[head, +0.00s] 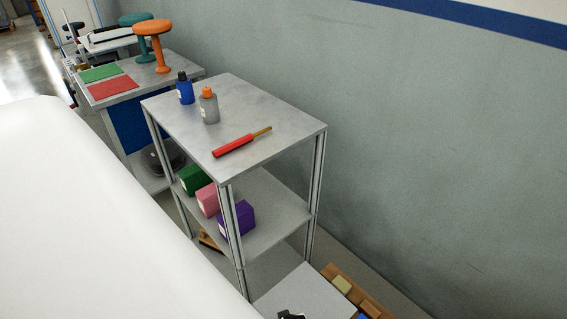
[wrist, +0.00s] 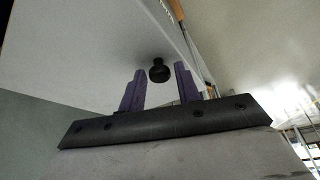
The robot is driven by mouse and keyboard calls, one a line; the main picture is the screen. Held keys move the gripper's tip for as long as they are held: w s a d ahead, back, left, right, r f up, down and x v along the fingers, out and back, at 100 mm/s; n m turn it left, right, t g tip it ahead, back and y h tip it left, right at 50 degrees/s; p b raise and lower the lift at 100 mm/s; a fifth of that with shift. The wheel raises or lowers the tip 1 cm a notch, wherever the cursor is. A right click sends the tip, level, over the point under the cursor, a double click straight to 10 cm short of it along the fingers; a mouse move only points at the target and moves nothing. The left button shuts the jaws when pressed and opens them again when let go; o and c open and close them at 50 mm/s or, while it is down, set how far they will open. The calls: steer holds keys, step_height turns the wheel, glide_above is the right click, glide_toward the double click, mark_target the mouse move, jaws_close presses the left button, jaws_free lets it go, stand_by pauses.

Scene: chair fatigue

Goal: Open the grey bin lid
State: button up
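A pale grey flat panel with a black round knob (wrist: 158,70) fills the upper left of the wrist view; it looks like the grey bin lid (wrist: 80,45). My gripper (wrist: 160,80) is open, its two purple fingers apart with the knob showing between and just beyond their tips. Whether the fingers touch the knob cannot be told. In the head view a pale grey flat surface (head: 312,282), probably the same lid, lies low beside the shelf rack. A small black part at its lower edge is cut off by the frame. The bin's body is hidden.
A metal shelf rack (head: 270,115) stands close by, holding a blue bottle (head: 185,90), a grey bottle (head: 209,106), a red screwdriver (head: 238,144) and boxes below. A wooden tray (head: 334,271) with blocks lies right of the pale surface, near the wall.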

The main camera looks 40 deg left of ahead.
jaws_close()
steer(key=shift+r, duration=0.1)
